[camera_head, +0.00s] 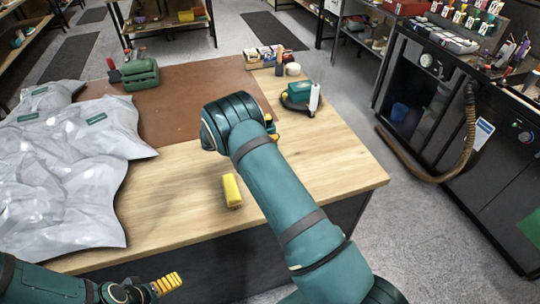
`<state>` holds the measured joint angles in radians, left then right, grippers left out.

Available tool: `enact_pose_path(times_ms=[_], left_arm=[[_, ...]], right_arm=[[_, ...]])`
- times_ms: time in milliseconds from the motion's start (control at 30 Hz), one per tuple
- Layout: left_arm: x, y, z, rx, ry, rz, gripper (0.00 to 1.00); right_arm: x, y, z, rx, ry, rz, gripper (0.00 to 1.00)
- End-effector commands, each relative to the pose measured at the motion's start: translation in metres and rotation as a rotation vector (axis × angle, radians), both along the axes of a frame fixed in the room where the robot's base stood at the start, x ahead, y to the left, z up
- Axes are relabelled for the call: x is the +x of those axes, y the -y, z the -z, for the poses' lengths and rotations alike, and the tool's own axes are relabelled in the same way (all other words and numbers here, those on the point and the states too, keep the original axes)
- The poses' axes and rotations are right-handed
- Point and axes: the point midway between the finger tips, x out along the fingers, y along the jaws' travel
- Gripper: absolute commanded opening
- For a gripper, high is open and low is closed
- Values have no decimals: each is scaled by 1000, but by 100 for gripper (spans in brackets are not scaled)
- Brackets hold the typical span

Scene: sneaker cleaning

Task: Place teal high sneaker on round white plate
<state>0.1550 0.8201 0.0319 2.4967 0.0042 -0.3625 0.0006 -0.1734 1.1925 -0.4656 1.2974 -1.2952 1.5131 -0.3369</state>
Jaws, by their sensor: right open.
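A teal-and-white object (300,92) lies on the right part of the table; it may be the teal high sneaker, but it is too small to be sure. I cannot make out a round white plate; a small round white item (293,69) lies behind the teal object. My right arm crosses the middle of the view and hides part of the table. My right gripper (272,132) shows only as small yellow and dark parts beside the arm, open, below and left of the teal object. My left gripper (165,284) is low at the left, off the table's front edge, its jaw gap unclear.
Crumpled silvery bags (60,170) cover the table's left side. A green case (140,74) stands at the back of the brown mat (185,85). A yellow block (231,190) lies near the front. The wooden table (345,165) is bare at front right. A dark cabinet (425,110) stands beyond an aisle.

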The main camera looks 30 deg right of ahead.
Motion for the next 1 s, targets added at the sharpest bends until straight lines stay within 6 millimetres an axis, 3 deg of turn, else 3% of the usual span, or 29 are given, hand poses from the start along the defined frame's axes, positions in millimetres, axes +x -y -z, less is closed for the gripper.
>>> enact_pose_path(times_ms=[100,300,433,467,833,1000], left_arm=[[0,0,-2,0,0,0,100],[0,0,-1,0,0,0,100],[0,0,-1,0,0,0,100],[0,0,-1,0,0,0,100],[0,0,-1,0,0,0,100],[0,0,-1,0,0,0,100]], right_arm=[[-2,9,1,2,-1,-1,48],[-2,9,2,2,0,-2,51],[-2,9,2,1,0,-1,5],[-2,9,2,1,0,-1,0],[-2,9,0,1,0,0,0],[-1,8,-17,1,4,-1,0]])
